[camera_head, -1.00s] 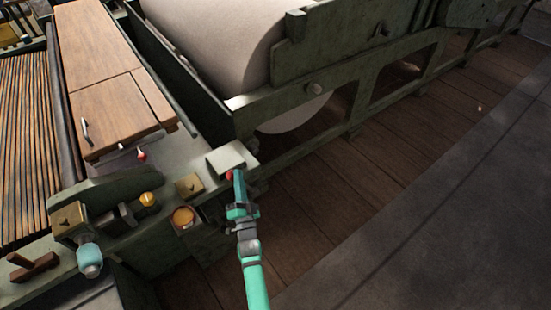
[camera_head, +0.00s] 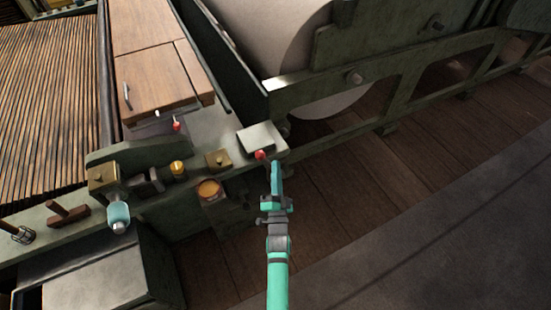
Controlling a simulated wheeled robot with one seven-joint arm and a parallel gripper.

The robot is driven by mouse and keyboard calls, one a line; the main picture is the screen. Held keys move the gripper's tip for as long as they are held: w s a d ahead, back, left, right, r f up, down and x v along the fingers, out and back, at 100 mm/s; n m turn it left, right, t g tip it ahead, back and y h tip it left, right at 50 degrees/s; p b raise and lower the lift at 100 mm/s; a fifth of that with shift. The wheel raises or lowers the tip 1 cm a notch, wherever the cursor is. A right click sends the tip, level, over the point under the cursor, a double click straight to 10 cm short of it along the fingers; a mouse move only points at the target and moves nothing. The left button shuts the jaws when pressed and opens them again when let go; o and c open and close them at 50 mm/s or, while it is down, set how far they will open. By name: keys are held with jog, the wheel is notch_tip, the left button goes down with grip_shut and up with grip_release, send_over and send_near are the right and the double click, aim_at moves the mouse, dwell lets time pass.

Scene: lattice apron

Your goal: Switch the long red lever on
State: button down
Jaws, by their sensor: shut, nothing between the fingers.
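A small red-tipped control (camera_head: 261,155) sits at the front edge of the pale square block (camera_head: 262,138) on the machine's corner. A second red knob (camera_head: 176,126) stands left of it, below the wooden panel; I cannot tell from this view which is the long red lever or how either is set. My teal gripper (camera_head: 276,168) is shut and empty. Its tip is just right of and slightly below the nearer red tip, with a narrow gap between them in the picture.
An amber knob (camera_head: 178,168), a brass block (camera_head: 219,160) and a round orange-topped cup (camera_head: 209,190) line the machine's edge to the left. A large pale roller (camera_head: 250,40) lies behind in a green frame. The floor to the right is open.

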jog(key=v, duration=0.4)
jog(key=shift+s+a+r, duration=0.1)
jog(key=shift+r, duration=0.05)
dwell(0.4)
